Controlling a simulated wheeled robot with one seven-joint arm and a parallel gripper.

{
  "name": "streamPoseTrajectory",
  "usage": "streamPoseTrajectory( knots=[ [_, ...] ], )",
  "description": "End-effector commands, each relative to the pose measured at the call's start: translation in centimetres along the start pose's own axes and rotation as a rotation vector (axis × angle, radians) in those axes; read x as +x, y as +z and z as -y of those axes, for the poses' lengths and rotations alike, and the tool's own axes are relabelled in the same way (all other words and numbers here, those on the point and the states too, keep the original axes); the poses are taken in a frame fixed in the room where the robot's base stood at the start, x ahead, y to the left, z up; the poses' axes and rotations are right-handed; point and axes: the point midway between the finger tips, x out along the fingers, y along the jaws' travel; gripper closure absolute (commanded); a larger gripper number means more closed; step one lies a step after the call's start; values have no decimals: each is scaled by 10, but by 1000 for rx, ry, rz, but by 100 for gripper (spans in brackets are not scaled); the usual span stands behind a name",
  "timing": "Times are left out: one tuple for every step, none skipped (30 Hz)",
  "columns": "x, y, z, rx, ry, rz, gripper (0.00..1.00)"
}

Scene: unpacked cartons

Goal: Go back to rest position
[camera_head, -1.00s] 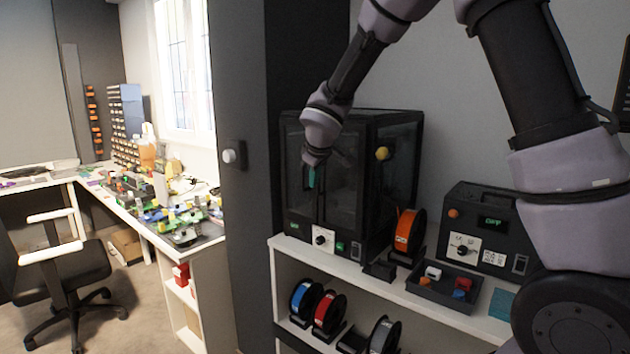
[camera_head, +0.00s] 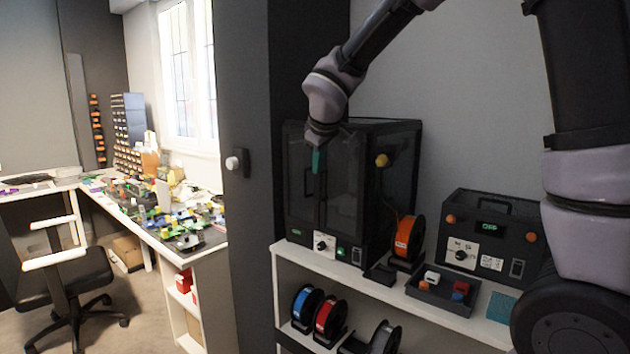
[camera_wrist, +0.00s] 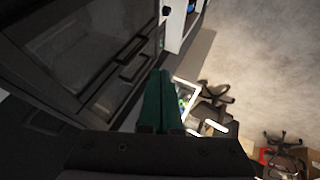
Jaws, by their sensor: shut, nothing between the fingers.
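My gripper (camera_head: 318,160) is in front of the upper part of the black glass-doored cabinet (camera_head: 297,215), pointing down. Its green fingers also show in the wrist view (camera_wrist: 160,82), shut together with nothing between them. In the wrist view the cabinet's doors and dark handles (camera_wrist: 135,55) lie to the left of the fingers. The cabinet doors look closed. My arm reaches in from the upper right of the head view.
The cabinet stands on a white shelf (camera_head: 330,271) with an orange spool (camera_head: 408,238), a tray (camera_head: 428,291) of small blocks and a black power box (camera_head: 490,238). More spools sit below. A cluttered workbench (camera_head: 215,240) and a chair (camera_head: 75,275) stand left.

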Motion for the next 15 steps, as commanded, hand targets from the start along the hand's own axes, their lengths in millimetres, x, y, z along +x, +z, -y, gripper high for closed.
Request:
streamPoseTrajectory(
  knots=[
    [-8, 7, -9, 33, 5, 3, 100],
    [-14, 13, -15, 62, 6, 7, 100],
    [-24, 25, -26, 111, 10, 15, 100],
    [-32, 36, -34, 158, 11, 22, 100],
    [-42, 47, -43, 209, 13, 29, 100],
    [-56, 66, -54, 286, 15, 39, 100],
    [-68, 80, -61, 347, 16, 46, 100],
    [-80, 96, -67, 411, 16, 53, 100],
    [-95, 116, -74, 495, 15, 60, 100],
    [-106, 130, -76, 556, 13, 64, 100],
    [-117, 144, -78, 618, 10, 68, 100],
    [-132, 162, -79, 698, 7, 70, 100],
    [-142, 175, -78, 757, 3, 70, 100],
    [-152, 188, -77, 816, -1, 69, 100],
    [-164, 203, -73, 892, -8, 66, 100]
  ],
)
